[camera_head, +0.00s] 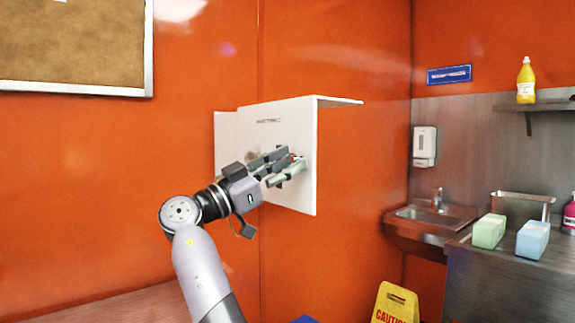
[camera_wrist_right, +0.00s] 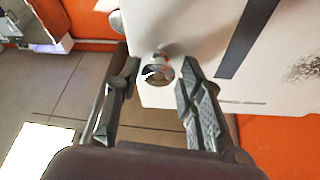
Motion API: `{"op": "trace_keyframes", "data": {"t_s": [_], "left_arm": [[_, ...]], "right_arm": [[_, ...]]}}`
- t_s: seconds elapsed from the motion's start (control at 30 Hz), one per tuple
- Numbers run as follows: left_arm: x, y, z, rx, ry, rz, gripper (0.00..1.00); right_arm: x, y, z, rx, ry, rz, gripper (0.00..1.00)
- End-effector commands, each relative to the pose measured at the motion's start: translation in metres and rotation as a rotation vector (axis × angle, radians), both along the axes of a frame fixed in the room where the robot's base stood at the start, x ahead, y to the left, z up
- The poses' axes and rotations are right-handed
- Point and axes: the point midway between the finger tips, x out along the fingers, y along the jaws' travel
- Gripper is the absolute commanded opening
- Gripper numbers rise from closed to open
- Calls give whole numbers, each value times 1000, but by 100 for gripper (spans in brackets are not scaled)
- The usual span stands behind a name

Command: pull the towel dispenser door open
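The white towel dispenser door (camera_head: 290,135) stands out at an angle from a white part (camera_head: 225,145) on the orange wall. It has a lettered front and a folded top edge. In the wrist view the door (camera_wrist_right: 205,30) fills the upper right. A round metal knob (camera_wrist_right: 158,68) sticks out from it. My right gripper (camera_head: 284,168) is at the door's lower right front. In the wrist view its fingers (camera_wrist_right: 155,78) are apart, one on each side of the knob, with a small gap on the left. My left gripper is not in view.
A cork board (camera_head: 75,40) hangs at upper left. To the right are a soap dispenser (camera_head: 424,147), a sink (camera_head: 432,215) and a counter with green (camera_head: 489,231) and blue (camera_head: 532,239) blocks. A yellow caution sign (camera_head: 396,303) stands low in front.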

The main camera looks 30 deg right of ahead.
Motion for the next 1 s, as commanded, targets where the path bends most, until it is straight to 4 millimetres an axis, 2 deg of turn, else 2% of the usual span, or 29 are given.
{"op": "trace_keyframes", "data": {"t_s": [0.13, 0.43, 0.53, 0.67, 1.0], "left_arm": [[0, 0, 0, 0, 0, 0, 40], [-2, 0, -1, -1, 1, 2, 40], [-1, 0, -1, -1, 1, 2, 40], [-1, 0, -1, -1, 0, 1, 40], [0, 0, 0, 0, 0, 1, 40]], "right_arm": [[0, -1, 0, 2, 0, -2, 48], [0, 0, -1, 2, -1, -2, 48], [-1, 6, -3, 1, 1, -1, 48], [-2, 24, -11, 0, 2, -1, 48], [-9, 89, -37, 0, 1, 0, 48]]}}
